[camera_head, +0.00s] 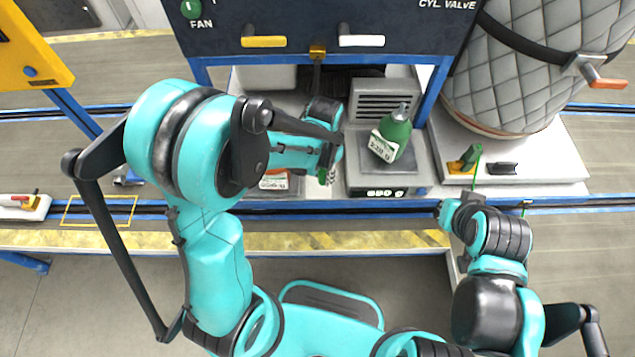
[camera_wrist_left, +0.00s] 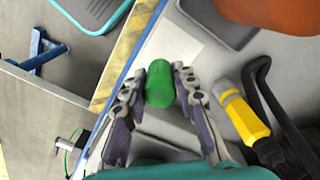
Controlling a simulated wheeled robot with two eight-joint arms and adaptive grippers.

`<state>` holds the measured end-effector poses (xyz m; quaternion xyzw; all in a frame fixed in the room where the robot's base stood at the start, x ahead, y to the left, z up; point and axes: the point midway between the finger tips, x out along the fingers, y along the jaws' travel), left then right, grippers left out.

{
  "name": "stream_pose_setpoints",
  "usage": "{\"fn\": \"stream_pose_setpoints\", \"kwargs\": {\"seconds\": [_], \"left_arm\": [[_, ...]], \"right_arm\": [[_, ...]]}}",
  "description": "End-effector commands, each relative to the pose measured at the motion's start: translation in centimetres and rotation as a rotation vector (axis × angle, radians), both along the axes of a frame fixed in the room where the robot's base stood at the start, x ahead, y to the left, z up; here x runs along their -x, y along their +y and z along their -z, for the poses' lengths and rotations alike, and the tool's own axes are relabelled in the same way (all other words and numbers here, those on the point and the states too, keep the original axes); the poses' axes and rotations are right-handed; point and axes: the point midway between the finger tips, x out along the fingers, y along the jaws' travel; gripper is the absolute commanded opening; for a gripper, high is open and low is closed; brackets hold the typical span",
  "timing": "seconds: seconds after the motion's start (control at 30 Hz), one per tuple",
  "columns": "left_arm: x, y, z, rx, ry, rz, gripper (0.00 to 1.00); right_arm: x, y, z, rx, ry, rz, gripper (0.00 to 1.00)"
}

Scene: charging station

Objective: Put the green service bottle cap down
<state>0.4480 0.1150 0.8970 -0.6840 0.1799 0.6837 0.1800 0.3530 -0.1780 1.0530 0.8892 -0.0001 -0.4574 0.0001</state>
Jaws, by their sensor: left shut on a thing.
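The green service bottle cap (camera_wrist_left: 160,84) is between the fingertips of my left gripper (camera_wrist_left: 160,92) in the left wrist view. The gripper is shut on it. In the head view my left gripper (camera_head: 326,172) is over the bench, left of the scale, and mostly hidden by its own arm; only a bit of green shows there. I cannot tell whether the cap touches the surface below. The green service bottle (camera_head: 394,135) stands on the grey scale (camera_head: 372,182). My right gripper (camera_head: 447,212) is near the bench's front edge; its fingers are not clear.
A quilted grey cylinder (camera_head: 548,70) stands on a white base at the right, with a small yellow-and-green part (camera_head: 468,160) in front. A yellow-and-black tool (camera_wrist_left: 245,120) lies beside the left gripper. A pale flat patch (camera_wrist_left: 180,45) lies beyond the cap. The panel (camera_head: 330,22) overhangs behind.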

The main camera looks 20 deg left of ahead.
Motion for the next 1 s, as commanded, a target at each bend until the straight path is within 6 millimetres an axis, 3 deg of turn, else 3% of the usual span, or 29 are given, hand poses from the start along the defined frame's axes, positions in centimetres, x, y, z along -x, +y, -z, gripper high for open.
{"fn": "stream_pose_setpoints", "kwargs": {"seconds": [0.13,0.27,0.5,0.9,0.93,1.0], "left_arm": [[-0.6,1.6,1.1,0.000,0.000,-0.002,0.08],[-0.7,1.8,1.7,0.000,0.000,0.001,0.08],[-0.7,1.8,5.1,0.000,0.000,0.001,0.08],[-0.7,1.7,5.6,0.000,0.000,0.001,0.08],[-0.7,1.7,5.5,0.000,0.000,0.001,0.35],[-0.7,1.7,5.4,0.000,0.000,0.001,0.48]], "right_arm": [[0.0,0.0,0.6,0.000,0.000,0.000,0.00],[0.0,0.0,0.8,0.000,0.000,0.000,0.00],[0.0,0.0,2.4,0.000,0.000,0.000,0.00],[0.0,0.0,2.7,0.000,0.000,0.000,0.00],[0.0,0.0,2.6,0.000,0.000,0.000,0.00],[0.0,0.0,2.6,0.000,0.000,0.000,0.00]]}}
